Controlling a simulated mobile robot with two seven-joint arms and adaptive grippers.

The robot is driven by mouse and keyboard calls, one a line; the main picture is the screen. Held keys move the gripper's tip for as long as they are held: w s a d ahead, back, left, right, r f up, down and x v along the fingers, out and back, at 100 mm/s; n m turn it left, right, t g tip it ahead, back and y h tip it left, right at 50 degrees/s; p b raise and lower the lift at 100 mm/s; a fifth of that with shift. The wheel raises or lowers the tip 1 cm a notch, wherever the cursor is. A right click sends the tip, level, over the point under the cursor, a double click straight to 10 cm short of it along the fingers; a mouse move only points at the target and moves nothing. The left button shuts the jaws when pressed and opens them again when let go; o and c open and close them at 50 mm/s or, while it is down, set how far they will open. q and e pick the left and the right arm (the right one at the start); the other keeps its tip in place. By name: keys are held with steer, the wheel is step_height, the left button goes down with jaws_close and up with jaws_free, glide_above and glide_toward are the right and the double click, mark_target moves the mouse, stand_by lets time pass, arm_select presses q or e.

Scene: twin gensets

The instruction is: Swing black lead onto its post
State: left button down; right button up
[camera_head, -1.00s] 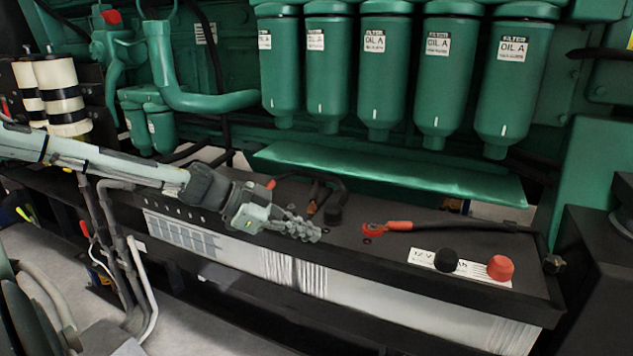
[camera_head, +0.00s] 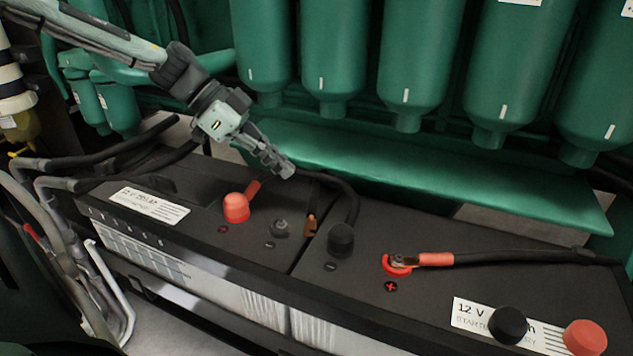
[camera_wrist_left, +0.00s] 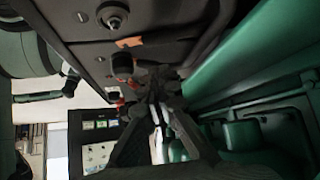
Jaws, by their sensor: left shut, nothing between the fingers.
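The black lead ends in a copper lug (camera_head: 310,226), which lies near the seam between the two batteries, to the right of a bare grey post (camera_head: 281,228) marked minus. The lug is apart from that post. In the left wrist view the lug (camera_wrist_left: 130,42) and the post (camera_wrist_left: 113,18) show near the top. My left gripper (camera_head: 283,168) is shut and empty, above the back of the batteries, behind the post and lug. Its fingers (camera_wrist_left: 156,98) show in the left wrist view. My right gripper is not in view.
A red cap (camera_head: 236,207) and a black cap (camera_head: 340,238) flank the post and lug. Loose black (camera_head: 508,325) and red (camera_head: 584,337) caps lie at the front right. A green ledge (camera_head: 430,180) and filters stand behind.

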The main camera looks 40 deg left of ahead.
mark_target(314, 203)
arm_select(q)
steer(key=x, duration=0.4)
steer(key=shift+s, duration=0.15)
steer(key=b+x, duration=0.1)
steer(key=x, duration=0.4)
steer(key=shift+w+d+f, duration=0.25)
steer(key=shift+w+f, duration=0.05)
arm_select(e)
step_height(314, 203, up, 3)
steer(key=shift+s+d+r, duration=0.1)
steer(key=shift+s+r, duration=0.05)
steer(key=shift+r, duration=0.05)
